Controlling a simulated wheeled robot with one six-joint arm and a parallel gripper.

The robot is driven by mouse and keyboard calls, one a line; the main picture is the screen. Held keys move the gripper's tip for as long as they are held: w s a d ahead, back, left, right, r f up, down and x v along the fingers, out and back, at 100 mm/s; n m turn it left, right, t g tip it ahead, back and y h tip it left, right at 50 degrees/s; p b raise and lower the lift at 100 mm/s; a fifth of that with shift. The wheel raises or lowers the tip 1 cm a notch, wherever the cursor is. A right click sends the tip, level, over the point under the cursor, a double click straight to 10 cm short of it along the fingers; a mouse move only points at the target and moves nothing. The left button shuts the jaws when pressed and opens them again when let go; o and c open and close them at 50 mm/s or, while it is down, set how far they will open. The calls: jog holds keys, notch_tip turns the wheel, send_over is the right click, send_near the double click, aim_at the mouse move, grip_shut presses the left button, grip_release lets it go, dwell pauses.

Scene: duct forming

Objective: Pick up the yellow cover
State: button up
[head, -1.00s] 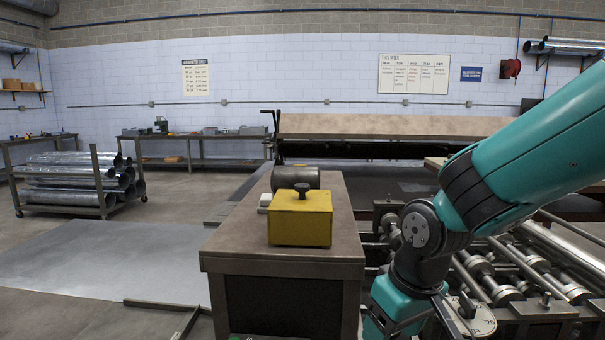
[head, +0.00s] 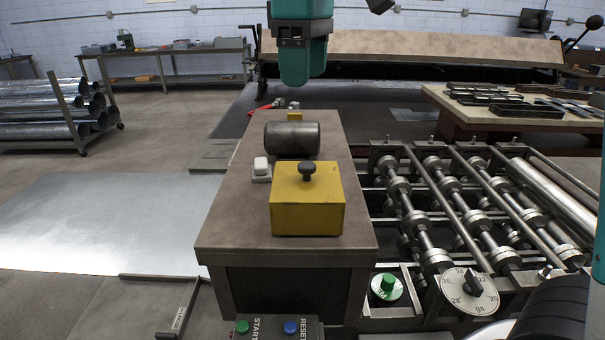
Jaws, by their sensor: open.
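The yellow cover (head: 307,203) is a box-like block with a dark round knob (head: 307,172) on top. It sits upright near the front end of a narrow brown-topped bench (head: 232,232). Nothing touches the knob. Teal and dark links of my arm show at the top of the head view, above and beyond the cover and well apart from it. I cannot make out my gripper's fingers in this view.
A dark metal cylinder (head: 292,139) lies behind the cover, with a small white block (head: 261,170) to its left. A roller machine (head: 430,225) stands close on the right. A button box (head: 277,328) is at the front. Floor on the left holds a flat metal sheet (head: 110,222).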

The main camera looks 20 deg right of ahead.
jog(key=p, duration=0.2)
send_over(307, 164)
notch_tip(307, 164, down, 11)
jog(key=shift+s+d+f, duration=0.1)
jog(key=shift+f+p, duration=1.2)
jog(key=shift+f, duration=1.6)
grip_shut()
